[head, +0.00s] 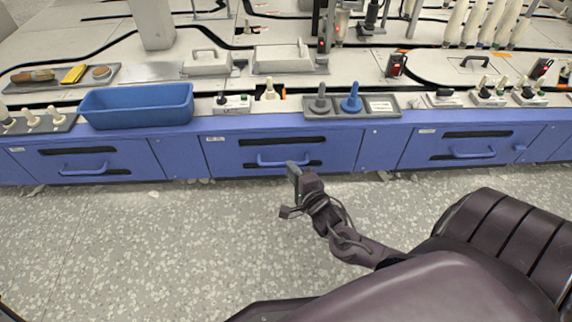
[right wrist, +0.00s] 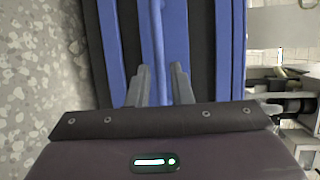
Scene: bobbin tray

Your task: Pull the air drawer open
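A blue middle drawer (head: 230,160) with a bowed blue handle (head: 268,162) is in the front of the bench and looks shut. Its label is too small to read, so I cannot tell whether it is the air drawer. My right gripper (head: 292,168) is at the right part of this handle. In the right wrist view, the two grey fingers of my right gripper (right wrist: 162,78) stand apart, with the handle bar (right wrist: 158,35) running between them. Whether they touch it I cannot tell. My left gripper is not in view.
Similar blue drawers stand at left (head: 84,150) and right (head: 465,138), with handles. A blue bin (head: 137,108) and a grey tray (head: 392,103) with spindles are on the bench top. The speckled floor (head: 150,240) before the drawers is clear.

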